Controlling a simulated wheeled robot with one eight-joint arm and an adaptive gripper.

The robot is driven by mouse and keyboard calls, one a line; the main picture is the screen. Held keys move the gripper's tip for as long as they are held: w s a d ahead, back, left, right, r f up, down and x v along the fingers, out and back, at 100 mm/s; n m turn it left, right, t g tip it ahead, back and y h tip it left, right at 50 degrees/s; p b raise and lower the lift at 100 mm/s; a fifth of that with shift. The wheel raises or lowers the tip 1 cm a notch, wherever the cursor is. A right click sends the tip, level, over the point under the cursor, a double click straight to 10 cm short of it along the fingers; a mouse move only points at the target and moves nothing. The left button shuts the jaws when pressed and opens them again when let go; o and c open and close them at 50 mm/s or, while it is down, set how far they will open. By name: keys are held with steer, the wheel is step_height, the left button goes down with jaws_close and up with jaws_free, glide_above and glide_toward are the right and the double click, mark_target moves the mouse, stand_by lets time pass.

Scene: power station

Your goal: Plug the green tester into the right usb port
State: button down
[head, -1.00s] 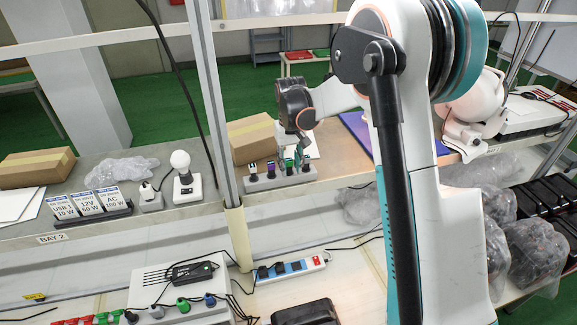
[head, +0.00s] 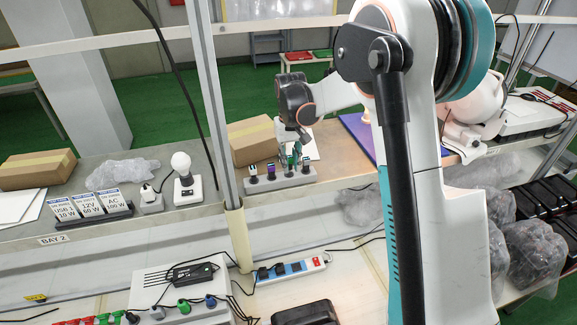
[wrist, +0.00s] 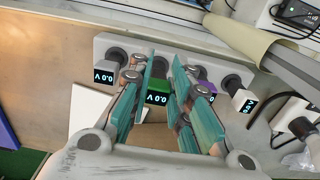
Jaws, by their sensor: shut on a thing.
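The green tester (wrist: 158,97) shows between my fingers in the wrist view, its display reading 0.0 V. My gripper (wrist: 160,92) is shut on it. It still appears to be in its place in the grey holder (wrist: 140,44). In the head view my gripper (head: 292,158) is over the holder (head: 290,182) on the shelf, and its fingers largely hide the green tester. In the wrist view a grey tester (wrist: 104,75) stands to its left, a purple tester (wrist: 206,87) and a white tester (wrist: 240,99) to its right. I cannot make out the right usb port.
A cardboard box (head: 250,140) stands behind the holder. A lamp bulb (head: 181,161) and signs (head: 88,205) stand left on the shelf. Below are a blue-and-white power strip (head: 290,270), a white panel (head: 180,285) with coloured plugs, and black cables. A grey post (head: 210,100) rises left of the holder.

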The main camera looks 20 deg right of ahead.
steer(key=shift+r+p, duration=0.75)
steer(key=shift+r, duration=1.35)
steer(key=shift+f, duration=0.15)
